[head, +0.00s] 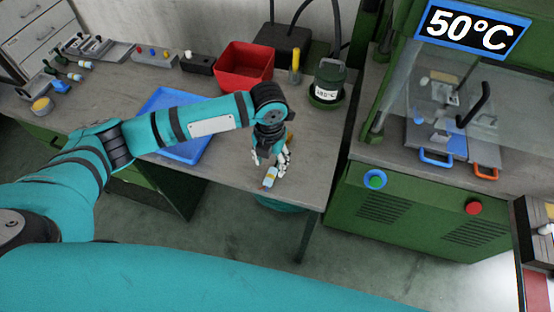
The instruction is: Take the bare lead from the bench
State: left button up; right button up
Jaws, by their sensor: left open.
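My left gripper (271,163) is open above the front part of the grey bench (225,165), fingers pointing down. A small pale-blue and yellow piece (269,178) shows at its fingertips, near the bench's front edge. I cannot tell whether this is the bare lead, nor whether the fingers touch it. The gripper and wrist hide part of the bench around it. My right gripper is not in view.
A blue tray (160,103) lies partly under my left forearm. A red bin (245,67), a green pot (328,83) and a yellow-handled tool (295,66) stand behind. The green press (430,205) with a 50°C display (472,30) is at the right.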

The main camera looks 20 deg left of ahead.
aim_at(271, 173)
pick_arm(q)
jog(key=shift+f+p, duration=0.75)
jog(key=shift+f, duration=2.25)
grip_shut()
